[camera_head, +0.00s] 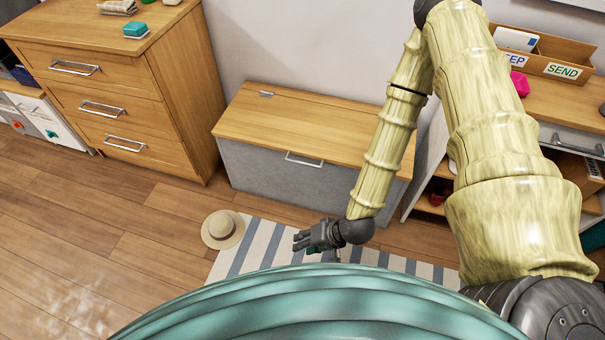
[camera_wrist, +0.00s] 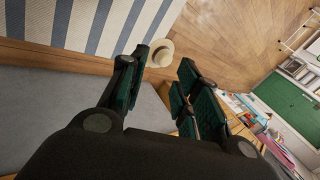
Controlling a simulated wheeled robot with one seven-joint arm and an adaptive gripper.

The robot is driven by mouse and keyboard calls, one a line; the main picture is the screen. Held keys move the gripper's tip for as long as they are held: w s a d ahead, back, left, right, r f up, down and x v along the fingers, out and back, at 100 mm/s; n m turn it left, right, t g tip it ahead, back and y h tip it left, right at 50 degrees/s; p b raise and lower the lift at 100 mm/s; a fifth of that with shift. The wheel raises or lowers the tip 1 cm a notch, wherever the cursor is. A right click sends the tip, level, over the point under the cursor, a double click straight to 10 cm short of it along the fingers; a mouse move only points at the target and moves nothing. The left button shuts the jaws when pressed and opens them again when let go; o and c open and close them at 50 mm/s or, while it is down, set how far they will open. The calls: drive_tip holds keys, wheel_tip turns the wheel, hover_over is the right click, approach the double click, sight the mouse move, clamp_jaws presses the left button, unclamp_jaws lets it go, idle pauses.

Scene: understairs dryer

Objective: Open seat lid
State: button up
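The seat is a storage bench with a wooden lid (camera_head: 300,122) and a grey front (camera_head: 268,176). It stands against the wall, and the lid lies shut. A thin metal handle (camera_head: 304,160) is at the middle of the lid's front edge. My gripper (camera_head: 302,240) is in front of the bench, low over the striped rug and apart from the handle. In the wrist view its fingers (camera_wrist: 158,92) are spread with a gap and nothing between them. My arm hides the right end of the lid.
A wooden drawer chest (camera_head: 120,85) stands left of the bench. A shelf unit with a SEND box (camera_head: 563,71) is at the right. A straw hat (camera_head: 222,229) lies at the left end of the striped rug (camera_head: 262,248). Bare floor is free at the left.

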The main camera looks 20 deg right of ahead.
drive_tip(key=w+f+m+t+y+b, duration=0.25)
drive_tip(key=w+f+b, duration=0.35)
drive_tip(key=w+b, duration=0.3)
drive_tip(key=m+t+y+b, duration=0.25)
drive_tip(key=t+b, duration=0.65)
drive_tip(key=b, duration=1.5)
approach(303, 163)
drive_tip(key=b+x, duration=0.1)
drive_tip(key=x, duration=0.2)
drive_tip(key=b+x, duration=0.1)
drive_tip(key=x, duration=0.2)
drive_tip(key=f+b+x, duration=0.1)
drive_tip(key=b+x, duration=0.1)
drive_tip(key=x, duration=0.1)
drive_tip(key=shift+w+a+r, duration=0.25)
drive_tip(key=shift+w+a, duration=0.05)
drive_tip(key=shift+w, duration=0.2)
